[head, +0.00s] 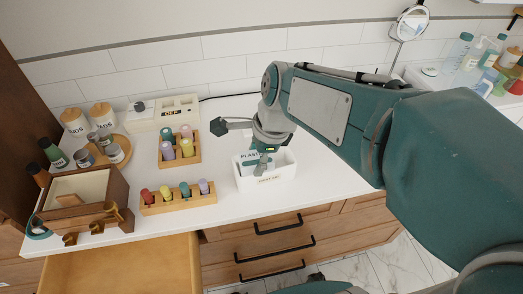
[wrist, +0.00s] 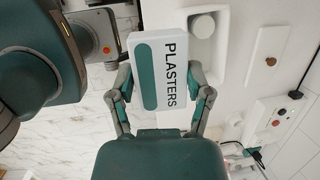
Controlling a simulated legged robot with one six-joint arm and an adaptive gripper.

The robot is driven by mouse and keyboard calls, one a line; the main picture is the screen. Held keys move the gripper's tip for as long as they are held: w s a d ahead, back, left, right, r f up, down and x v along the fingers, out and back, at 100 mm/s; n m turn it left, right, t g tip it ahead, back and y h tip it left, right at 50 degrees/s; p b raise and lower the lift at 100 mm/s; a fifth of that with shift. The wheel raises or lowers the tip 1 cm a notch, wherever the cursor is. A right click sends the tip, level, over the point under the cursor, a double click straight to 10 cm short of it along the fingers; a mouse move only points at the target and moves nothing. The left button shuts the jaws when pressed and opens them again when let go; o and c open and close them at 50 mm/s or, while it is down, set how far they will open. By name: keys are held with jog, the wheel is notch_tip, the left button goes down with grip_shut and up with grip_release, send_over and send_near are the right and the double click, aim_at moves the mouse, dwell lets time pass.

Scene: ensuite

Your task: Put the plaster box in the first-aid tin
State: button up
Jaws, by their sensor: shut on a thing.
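The plaster box (wrist: 145,72) is white with a teal stripe and the word PLASTERS. My gripper (wrist: 160,92) is shut on its two sides in the wrist view. The first-aid tin (head: 267,182) is a white open-topped container with lettering on its front, on the counter in the head view. My gripper (head: 261,163) is over the tin there, and part of the plaster box (head: 249,155) shows at its back left. In the wrist view the box covers part of the tin (wrist: 206,66). I cannot tell whether its lower end is inside the rim.
Racks of coloured bottles (head: 179,197) stand left of the tin, with a second rack (head: 180,151) behind. A wooden box (head: 84,200) and a round tray (head: 108,154) are farther left. A drawer (head: 122,265) is open at the front. The counter right of the tin is clear.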

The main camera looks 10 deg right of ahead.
jog(key=shift+w+d+f, duration=1.25)
jog(key=shift+w+f, duration=0.6)
jog(key=shift+f, duration=0.25)
jog(key=shift+w+d+f, duration=1.25)
jog(key=shift+w+f, duration=0.6)
jog(key=shift+f, duration=0.3)
jog(key=shift+w+d+f, duration=1.25)
jog(key=shift+w+f, duration=0.6)
jog(key=shift+f, duration=0.25)
jog(key=shift+a+f, duration=0.1)
jog(key=shift+f, duration=0.5)
jog(key=o, duration=1)
jog(key=shift+c, duration=0.2)
